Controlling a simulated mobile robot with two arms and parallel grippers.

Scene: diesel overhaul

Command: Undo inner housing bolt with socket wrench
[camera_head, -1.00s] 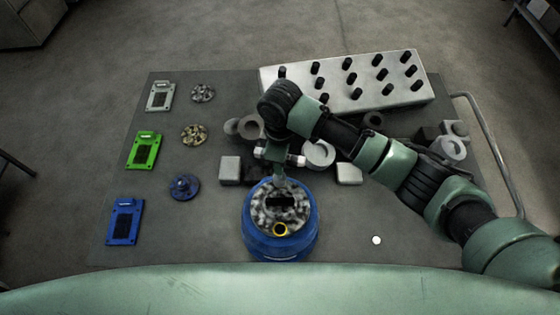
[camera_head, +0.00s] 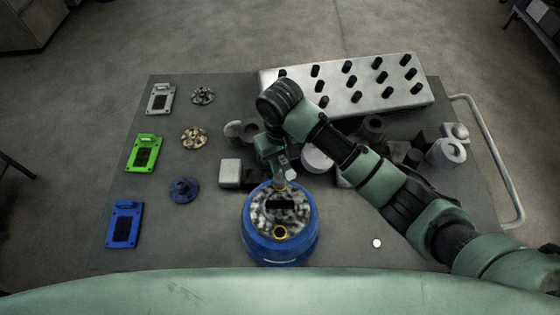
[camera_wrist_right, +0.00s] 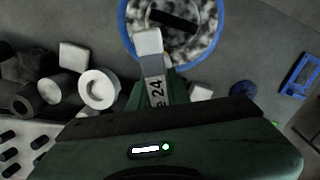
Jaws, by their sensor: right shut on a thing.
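My right gripper (camera_head: 279,172) is over the far rim of the housing, shut on a pale grey tool (camera_wrist_right: 152,68) marked "e 24", which looks like the socket wrench. The tool's lower end is at the far side of the top, where a yellowish edge shows. Whether it sits on a bolt is hidden. My left gripper is not in view.
A pale rack with several black pegs (camera_head: 388,98) stands at the back right. Several grey sockets and blocks, such as a cylinder (camera_head: 446,154), lie behind the housing. Grey, green (camera_head: 144,153) and blue plates lie left. A small white disc (camera_head: 376,243) lies right. The near-left table is clear.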

